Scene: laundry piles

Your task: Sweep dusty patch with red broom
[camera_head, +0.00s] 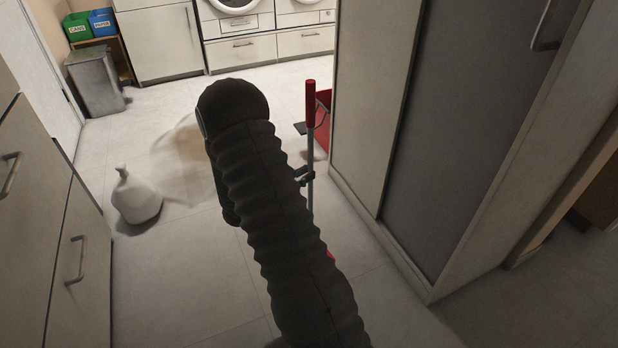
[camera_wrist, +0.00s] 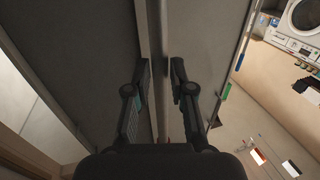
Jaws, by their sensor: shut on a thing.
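The red broom stands upright right of the middle in the head view, with a red grip (camera_head: 311,103) on top of a grey pole. A small red part shows low behind my arm; the rest of the broom's lower end is hidden. My gripper (camera_head: 306,176) is shut on the pole below the grip. In the wrist view the pole (camera_wrist: 157,40) runs between the two fingers of my gripper (camera_wrist: 160,75). The dusty patch (camera_head: 185,165) is a brownish smear on the pale floor, left of my arm, which hides part of it.
A red bucket (camera_head: 323,125) stands behind the broom, against a tall cabinet (camera_head: 375,90). Drawers (camera_head: 40,220) line the left. A grey bin (camera_head: 97,82) stands at the back left. Open floor lies between.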

